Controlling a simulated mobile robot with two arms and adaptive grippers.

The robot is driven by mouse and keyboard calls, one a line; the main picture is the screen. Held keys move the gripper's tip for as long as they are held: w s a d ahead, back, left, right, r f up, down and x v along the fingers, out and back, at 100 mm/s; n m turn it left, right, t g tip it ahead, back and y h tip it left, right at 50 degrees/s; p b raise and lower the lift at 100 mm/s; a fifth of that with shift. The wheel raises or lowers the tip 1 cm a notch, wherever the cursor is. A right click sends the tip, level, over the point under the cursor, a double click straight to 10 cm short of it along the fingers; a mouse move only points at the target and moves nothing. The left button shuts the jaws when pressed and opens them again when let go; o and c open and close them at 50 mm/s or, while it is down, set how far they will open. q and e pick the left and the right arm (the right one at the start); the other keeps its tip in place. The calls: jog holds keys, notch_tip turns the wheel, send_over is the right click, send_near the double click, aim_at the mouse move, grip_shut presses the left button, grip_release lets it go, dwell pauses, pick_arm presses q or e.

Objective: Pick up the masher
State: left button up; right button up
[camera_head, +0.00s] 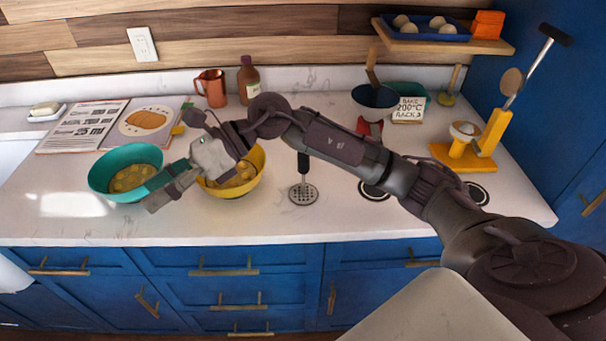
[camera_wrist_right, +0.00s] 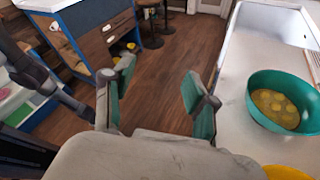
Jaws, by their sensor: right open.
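The masher (camera_head: 304,191) stands on the white counter with its round perforated metal head down and its black handle up. The upper handle is partly hidden behind my right arm. My right gripper (camera_head: 157,193) is open and empty, left of the masher, over the front of the counter near the teal bowl and yellow bowl. Its two teal-padded fingers (camera_wrist_right: 158,88) are apart in the right wrist view, with only floor seen between them. The masher does not show in the right wrist view. My left gripper is not seen.
A teal bowl (camera_head: 102,184) and a yellow bowl (camera_head: 259,164) hold yellowish food left of the masher. A cookbook (camera_head: 98,118), copper mug (camera_head: 212,88), bottle (camera_head: 248,82), dark bowl (camera_head: 374,100) and yellow stand (camera_head: 492,135) stand further back. Counter in front of the masher is clear.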

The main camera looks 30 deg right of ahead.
jog(key=w+d+f+n+h, duration=0.1)
jog(key=w+d+f+h, duration=0.1)
jog(key=d+h, duration=0.3)
jog(key=w+d+f+n+h, duration=0.1)
jog(key=w+d+h, duration=0.1)
jog(key=d, duration=0.5)
notch_tip(320, 180, up, 3)
jog(key=h, duration=0.7)
send_over(303, 164)
jog(key=shift+w+d+r+m+g, duration=0.2)
jog(key=shift+w+d+m+g, duration=0.1)
jog(key=shift+w+m+g, duration=0.1)
jog(key=shift+s+d+f+h, duration=0.15)
jog(key=shift+d+f+h, duration=0.1)
jog(key=shift+h, duration=0.05)
notch_tip(303, 164, down, 8)
jog(key=shift+r, duration=0.2)
jog(key=f, duration=0.1)
jog(key=f+p, duration=0.1)
jog(key=f, duration=0.1)
jog(key=f+p, duration=0.1)
jog(key=f, duration=0.1)
jog(key=shift+w+a, duration=0.15)
jog(key=shift+w, duration=0.15)
jog(key=shift+f, duration=0.25)
grip_shut()
